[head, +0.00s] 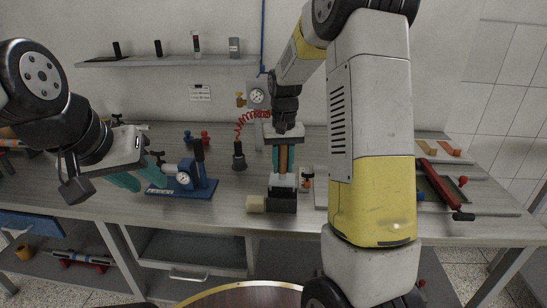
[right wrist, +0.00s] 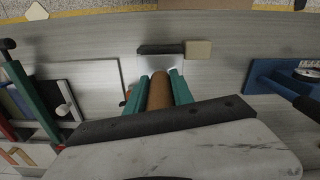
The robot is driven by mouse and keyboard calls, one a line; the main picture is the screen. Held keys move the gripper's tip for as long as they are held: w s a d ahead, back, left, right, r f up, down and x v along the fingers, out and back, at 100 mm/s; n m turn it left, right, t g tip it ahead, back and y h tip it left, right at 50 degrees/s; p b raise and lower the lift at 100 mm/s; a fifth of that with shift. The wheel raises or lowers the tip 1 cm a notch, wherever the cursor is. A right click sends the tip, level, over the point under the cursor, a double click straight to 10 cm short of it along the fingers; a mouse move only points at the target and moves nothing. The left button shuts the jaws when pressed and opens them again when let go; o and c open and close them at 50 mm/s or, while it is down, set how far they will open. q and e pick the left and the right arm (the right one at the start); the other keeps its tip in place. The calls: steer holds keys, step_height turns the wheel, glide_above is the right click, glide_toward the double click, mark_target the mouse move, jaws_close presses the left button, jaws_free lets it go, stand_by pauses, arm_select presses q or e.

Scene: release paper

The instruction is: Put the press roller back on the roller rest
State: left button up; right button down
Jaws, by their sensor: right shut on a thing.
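My right gripper (head: 283,160) points down over the middle of the bench. Its teal fingers are shut on the brown handle-like part of the press roller (head: 283,157); this brown cylinder (right wrist: 160,90) also shows between the fingers in the right wrist view. Just beyond the fingertips are a pale piece (head: 283,181) and a black block (head: 282,201), seen as a dark bar (right wrist: 160,48) in the wrist view. I cannot tell which of these belong to the roller rest, or whether the roller touches it. My left gripper (head: 139,180) hangs at the left, teal fingers apart, with nothing seen between them.
A cream block (head: 256,204) sits beside the black block. A blue gauge stand (head: 184,182) is to the left, with a dark cylindrical tool (head: 239,157) behind. A tray with a red bar (head: 438,184) lies at the right. A shelf (head: 165,61) runs along the wall.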

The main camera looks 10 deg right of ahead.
mark_target(283, 173)
steer(key=shift+f, duration=2.4)
steer(key=c, duration=1)
jaws_free()
step_height(283, 173, up, 8)
steer(key=shift+f, duration=0.1)
steer(key=shift+s, duration=0.1)
steer(key=s+r+t, duration=0.2)
steer(key=s+r, duration=0.2)
steer(key=s, duration=0.4)
steer(key=s+a+r+n+t+y, duration=0.1)
steer(key=s+r+t, duration=0.1)
steer(key=s+r, duration=0.2)
steer(key=s+a+r+t+y, duration=0.1)
steer(key=s+r, duration=0.3)
steer(key=s, duration=0.7)
steer(key=shift+s+a+r+n+t, duration=0.15)
steer(key=shift+s+n+t, duration=0.2)
steer(key=shift+t, duration=0.25)
